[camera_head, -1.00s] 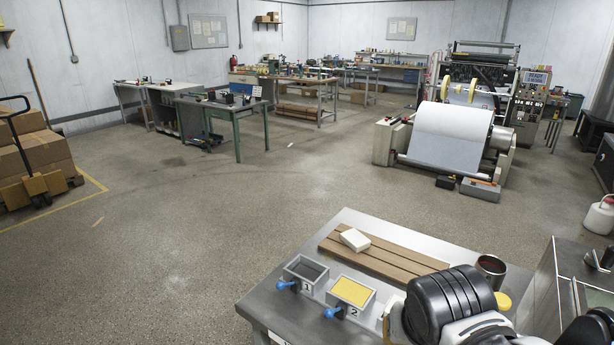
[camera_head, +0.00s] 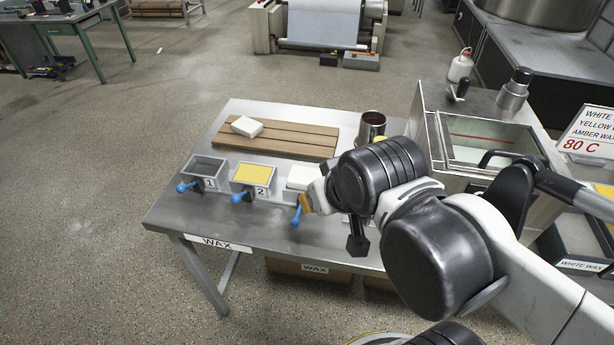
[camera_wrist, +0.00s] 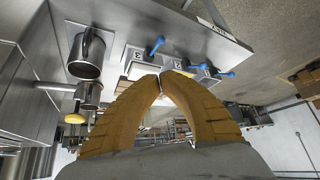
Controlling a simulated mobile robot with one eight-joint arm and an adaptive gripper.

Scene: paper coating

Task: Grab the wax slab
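A white wax slab (camera_head: 246,126) lies on the slatted wooden board (camera_head: 300,133) at the back of the steel table. Along the front stand three small bins: bin 1 (camera_head: 209,166) looks dark and empty, bin 2 (camera_head: 251,173) holds yellow wax, and a third bin holds a white block (camera_head: 302,176). My gripper (camera_head: 305,203) is low by the third bin's blue handle, apart from the slab on the board. In the wrist view, the orange fingers (camera_wrist: 162,78) meet at their tips, with nothing seen between them. My arm partly hides the third bin.
A steel mug (camera_head: 371,126) stands right of the board; it also shows in the wrist view (camera_wrist: 87,52). Blue handles (camera_head: 240,196) jut from the bins' fronts. A steel tank (camera_head: 485,140) stands to the right. The table's left front corner is clear.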

